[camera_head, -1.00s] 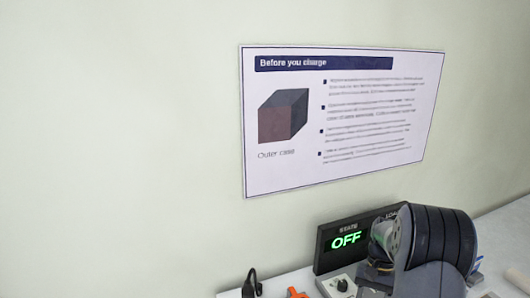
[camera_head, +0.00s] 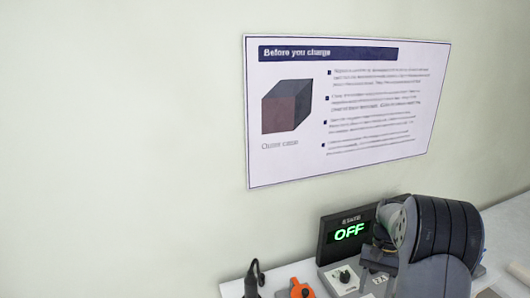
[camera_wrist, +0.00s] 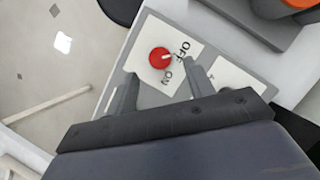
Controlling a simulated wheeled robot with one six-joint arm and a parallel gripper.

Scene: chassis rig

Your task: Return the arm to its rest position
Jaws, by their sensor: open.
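My arm's dark, ribbed links stand at the lower right in the head view, in front of the bench; the gripper's fingers cannot be made out there. In the wrist view my gripper (camera_wrist: 161,88) is open, its two grey fingers apart with nothing held between them. Beyond the fingertips is a red round knob (camera_wrist: 160,58) on a pale plate marked OFF and ON. I cannot tell whether a finger touches the plate.
A display (camera_head: 347,233) reading OFF stands on the white bench, with a small knob box (camera_head: 342,278) before it. An orange item (camera_head: 300,290) and a black hooked item (camera_head: 254,279) are to the left. A "Before you charge" poster (camera_head: 345,110) hangs on the wall.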

